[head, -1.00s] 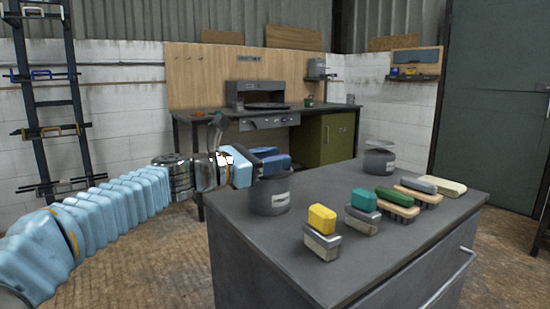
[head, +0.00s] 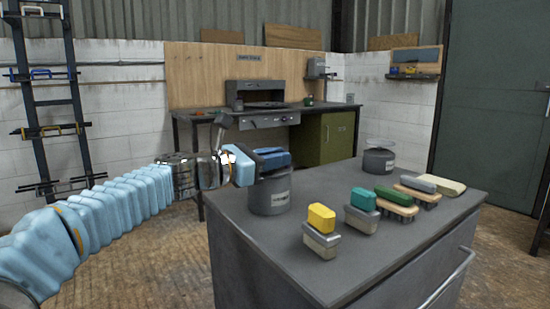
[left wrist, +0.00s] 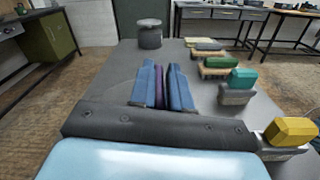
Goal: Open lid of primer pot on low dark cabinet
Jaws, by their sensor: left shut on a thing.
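A dark grey pot with a pale label (head: 268,197) stands at the left side of the low dark cabinet's top (head: 330,263). My left gripper (head: 273,160) is at the top of this pot, reaching in from the left. In the left wrist view its blue fingers (left wrist: 165,88) are close together, with a narrow purple strip (left wrist: 159,86) between them. The gripper hides most of the pot's top, so I cannot tell whether the lid is seated or lifted. My right gripper is not in view.
A second dark grey pot (head: 378,161) stands at the cabinet's far side. Several brushes and blocks, including a yellow-topped one (head: 321,218) and a green-topped one (head: 394,196), sit to the right of the near pot. The cabinet's front left top is clear.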

